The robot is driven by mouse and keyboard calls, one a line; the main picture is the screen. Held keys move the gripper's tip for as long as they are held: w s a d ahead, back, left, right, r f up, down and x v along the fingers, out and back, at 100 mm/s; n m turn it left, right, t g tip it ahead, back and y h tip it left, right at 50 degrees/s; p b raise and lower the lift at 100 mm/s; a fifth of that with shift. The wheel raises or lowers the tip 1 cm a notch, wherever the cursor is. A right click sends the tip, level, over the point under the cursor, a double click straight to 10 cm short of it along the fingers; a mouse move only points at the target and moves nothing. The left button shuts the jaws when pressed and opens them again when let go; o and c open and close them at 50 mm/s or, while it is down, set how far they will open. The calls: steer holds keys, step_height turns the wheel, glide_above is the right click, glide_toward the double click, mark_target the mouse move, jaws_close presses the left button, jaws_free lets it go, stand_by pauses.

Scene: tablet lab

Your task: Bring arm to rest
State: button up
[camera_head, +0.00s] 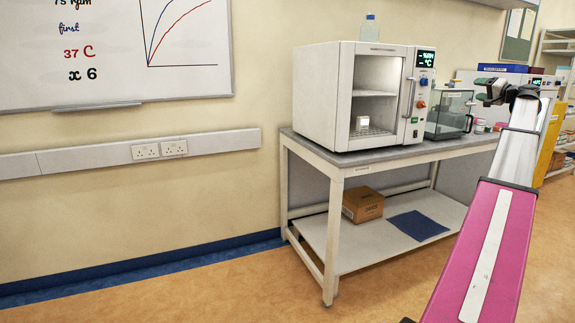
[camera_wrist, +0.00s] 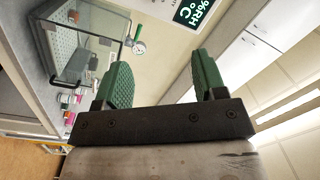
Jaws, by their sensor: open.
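My arm reaches up and away at the right of the head view, its pink link in the foreground. My gripper (camera_head: 482,89) is at its end, in front of the right part of the bench and its machines. In the wrist view my gripper (camera_wrist: 165,85) shows two green fingers spread apart with nothing between them. A white oven-like chamber (camera_head: 372,95) stands on the bench to the left of my gripper. Its inside is lit, and a small white object (camera_head: 362,123) sits on its floor.
The grey-topped bench (camera_head: 400,150) stands against the wall. A glass-sided box (camera_head: 448,112) is beside the chamber and also shows in the wrist view (camera_wrist: 92,48). A cardboard box (camera_head: 363,204) and blue mat (camera_head: 418,225) lie on the lower shelf. The floor (camera_head: 190,297) at left is clear.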

steer(key=w+a+f+g, duration=0.3)
steer(key=a+f+g, duration=0.1)
steer(key=a+f, duration=1.55)
steer(key=s+a+f+n+g+h, duration=0.1)
steer(key=s+a+f+g, duration=0.2)
steer(key=a+f, duration=0.7)
steer(key=s+a+f+n+g+h, duration=0.1)
steer(key=s+a+f+g, duration=0.1)
steer(key=a+f, duration=0.75)
steer(key=s+a+f+n+g+h, duration=0.1)
steer(key=s+a+f+g, duration=0.1)
steer(key=s+a+f, duration=0.5)
steer(key=s+a+f+g, duration=0.2)
steer(key=s+a+f, duration=0.2)
steer(key=f, duration=0.4)
steer(key=s+a+f+n+g+h, duration=0.1)
steer(key=s+a+f, duration=0.3)
steer(key=s, duration=0.5)
steer(key=s+a+f+n+g+h, duration=0.2)
steer(key=s+a+f, duration=0.3)
steer(key=s, duration=0.5)
step_height(320, 180, down, 2)
steer(key=shift+a+f+g+h, duration=0.15)
steer(key=shift+a+g+h, duration=0.15)
steer(key=shift+h, duration=0.6)
steer(key=shift+w, duration=0.1)
